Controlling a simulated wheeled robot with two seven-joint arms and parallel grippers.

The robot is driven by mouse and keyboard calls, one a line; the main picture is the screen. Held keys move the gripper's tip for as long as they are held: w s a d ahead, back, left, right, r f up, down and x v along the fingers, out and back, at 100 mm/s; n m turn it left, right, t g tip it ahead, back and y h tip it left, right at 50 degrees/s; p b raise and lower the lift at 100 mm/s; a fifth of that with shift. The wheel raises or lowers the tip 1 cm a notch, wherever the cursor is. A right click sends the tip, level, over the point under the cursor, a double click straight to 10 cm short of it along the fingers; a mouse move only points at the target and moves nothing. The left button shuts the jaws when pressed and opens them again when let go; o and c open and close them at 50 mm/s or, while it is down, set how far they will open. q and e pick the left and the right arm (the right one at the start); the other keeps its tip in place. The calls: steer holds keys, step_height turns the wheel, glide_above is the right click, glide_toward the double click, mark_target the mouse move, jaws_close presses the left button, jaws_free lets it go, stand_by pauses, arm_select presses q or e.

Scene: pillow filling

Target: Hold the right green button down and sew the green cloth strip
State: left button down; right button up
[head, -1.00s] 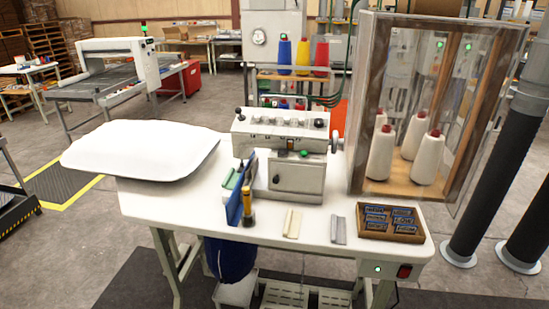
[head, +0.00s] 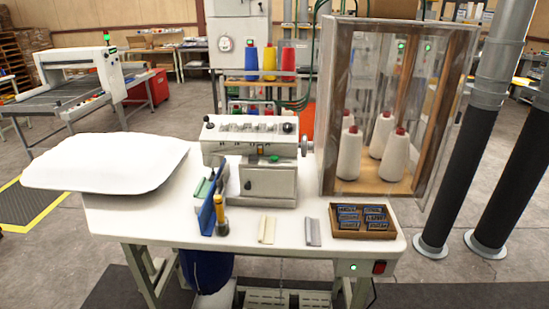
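The white sewing machine (head: 250,160) stands on the white table. A green button (head: 273,158) shows on its front at the right. A green strip-like piece (head: 203,188) lies at the machine's left, beside a blue upright plate (head: 212,205); whether it is cloth is hard to tell. A cream strip (head: 266,230) and a grey strip (head: 312,232) lie on the table in front of the machine. Neither of my grippers is in view.
A white pillow (head: 105,163) covers the left of the table (head: 160,222). A clear cabinet (head: 325,130) with white thread cones stands at the right. A wooden tray (head: 362,236) of blue-labelled packets sits at the front right. A green light (head: 353,267) and red switch (head: 379,267) are on the table's front edge.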

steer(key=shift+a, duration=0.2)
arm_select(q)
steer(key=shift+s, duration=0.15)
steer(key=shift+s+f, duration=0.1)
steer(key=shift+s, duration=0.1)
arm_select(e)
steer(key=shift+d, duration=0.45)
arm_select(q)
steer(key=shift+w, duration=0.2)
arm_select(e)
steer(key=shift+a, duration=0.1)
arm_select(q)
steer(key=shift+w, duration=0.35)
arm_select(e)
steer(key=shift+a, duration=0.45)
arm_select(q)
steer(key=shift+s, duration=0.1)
